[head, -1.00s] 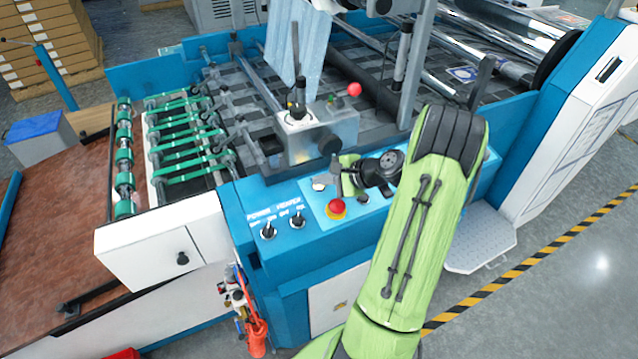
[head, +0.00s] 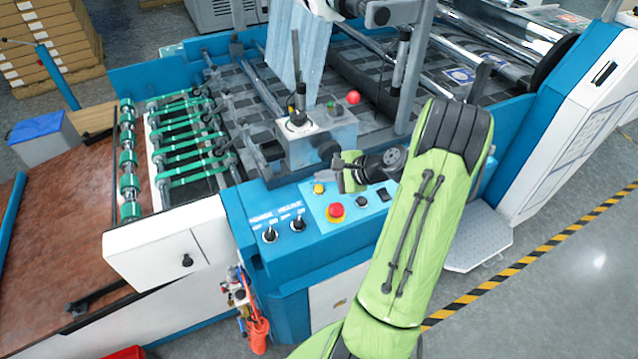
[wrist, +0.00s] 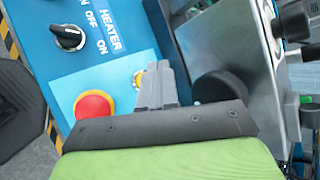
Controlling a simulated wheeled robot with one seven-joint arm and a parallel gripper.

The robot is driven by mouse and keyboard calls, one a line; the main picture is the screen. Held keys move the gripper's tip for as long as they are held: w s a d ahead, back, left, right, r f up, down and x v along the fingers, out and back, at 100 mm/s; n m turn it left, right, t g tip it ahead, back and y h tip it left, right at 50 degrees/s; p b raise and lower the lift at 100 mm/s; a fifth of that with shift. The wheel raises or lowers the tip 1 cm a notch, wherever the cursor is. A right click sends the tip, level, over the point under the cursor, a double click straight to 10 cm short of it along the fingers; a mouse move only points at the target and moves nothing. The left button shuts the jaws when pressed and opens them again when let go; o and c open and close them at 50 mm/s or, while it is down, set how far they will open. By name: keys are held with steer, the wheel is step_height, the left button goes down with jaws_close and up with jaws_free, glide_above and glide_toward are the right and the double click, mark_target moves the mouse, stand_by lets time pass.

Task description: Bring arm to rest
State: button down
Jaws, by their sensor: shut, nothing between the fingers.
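My gripper (head: 338,178) is shut and empty above the blue control panel (head: 283,250) of the laminating machine. My green arm reaches up from the bottom and bends left at the elbow. In the wrist view the closed grey fingers (wrist: 158,84) stand over the light-blue part of the panel and partly cover a yellow button (wrist: 138,78). The red button (wrist: 94,107) is left of the fingers there. In the head view the red button (head: 336,211) lies just below the gripper, and the yellow button (head: 319,188) is beside it. The fingers look apart from both buttons.
A grey metal box (head: 318,138) with a lever and a red knob (head: 353,97) stands close behind the gripper. The heater switch (head: 298,224) and another black switch (head: 270,234) are to the left. Green rollers (head: 185,140) lie farther left. Open floor (head: 560,290) is at the right.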

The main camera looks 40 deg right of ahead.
steer(key=r+p, duration=0.1)
steer(key=r, duration=0.1)
steer(key=shift+s+a+r+p, duration=0.1)
steer(key=shift+s+r+p, duration=0.2)
steer(key=shift+r+p, duration=0.05)
